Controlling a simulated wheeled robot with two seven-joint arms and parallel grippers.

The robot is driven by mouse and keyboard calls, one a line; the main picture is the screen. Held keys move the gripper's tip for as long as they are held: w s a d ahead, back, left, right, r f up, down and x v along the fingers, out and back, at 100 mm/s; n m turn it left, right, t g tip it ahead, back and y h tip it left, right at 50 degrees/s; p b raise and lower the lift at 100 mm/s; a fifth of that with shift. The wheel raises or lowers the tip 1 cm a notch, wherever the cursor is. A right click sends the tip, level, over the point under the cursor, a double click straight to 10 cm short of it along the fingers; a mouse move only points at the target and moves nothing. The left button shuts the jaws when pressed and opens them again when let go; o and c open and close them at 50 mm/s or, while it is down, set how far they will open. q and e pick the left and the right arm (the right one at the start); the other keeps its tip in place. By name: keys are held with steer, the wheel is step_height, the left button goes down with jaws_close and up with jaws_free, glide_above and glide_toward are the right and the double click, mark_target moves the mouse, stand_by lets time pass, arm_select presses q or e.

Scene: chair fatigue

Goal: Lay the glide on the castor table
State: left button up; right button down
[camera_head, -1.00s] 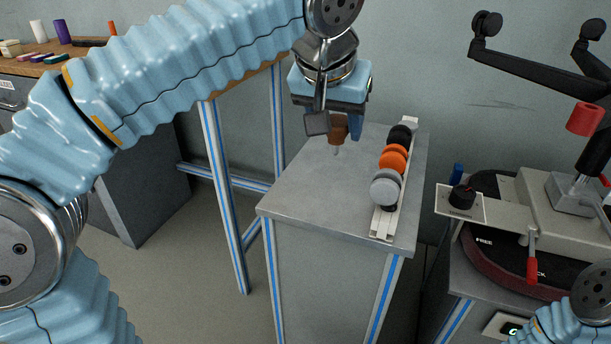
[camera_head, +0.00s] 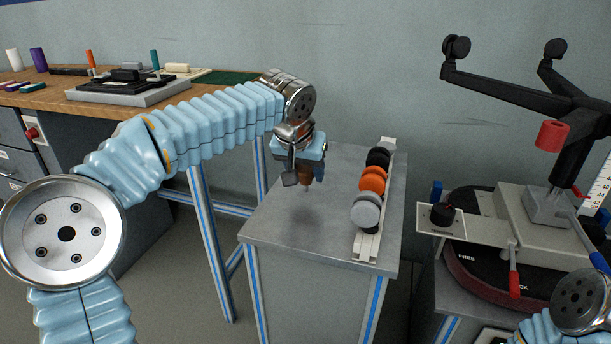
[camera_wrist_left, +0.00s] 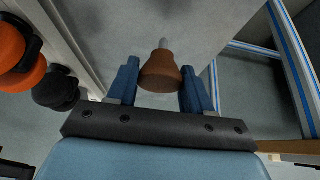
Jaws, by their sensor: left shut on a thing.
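The glide (camera_head: 305,177) is a brown tapered piece with a thin pale metal stem. My left gripper (camera_head: 314,174) is shut on it, with the stem pointing down. In the left wrist view the glide (camera_wrist_left: 160,74) sits between the blue fingers of the left gripper (camera_wrist_left: 160,88). The castor table (camera_head: 290,222) is a grey-topped stand with blue-striped legs. The glide is over the left part of its top, left of the castor row. I cannot tell whether the stem touches the top. My right gripper is out of view.
A white rail (camera_head: 367,245) with grey, orange and black castors (camera_head: 372,180) runs along the table's right side. Left of the rail, the top is clear. A wooden workbench (camera_head: 110,105) stands behind left. A chair base on a turntable rig (camera_head: 480,270) stands at right.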

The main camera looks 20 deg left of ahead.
arm_select(q)
steer(key=shift+f, duration=0.7)
steer(key=shift+f, duration=0.25)
steer(key=o, duration=1)
steer(key=shift+r, duration=0.1)
steer(key=shift+s+r, duration=0.2)
steer(key=shift+r, duration=0.3)
steer(key=p+v, duration=0.1)
steer(key=v, duration=1)
steer(key=shift+s+r, duration=0.1)
steer(key=shift+r, duration=0.05)
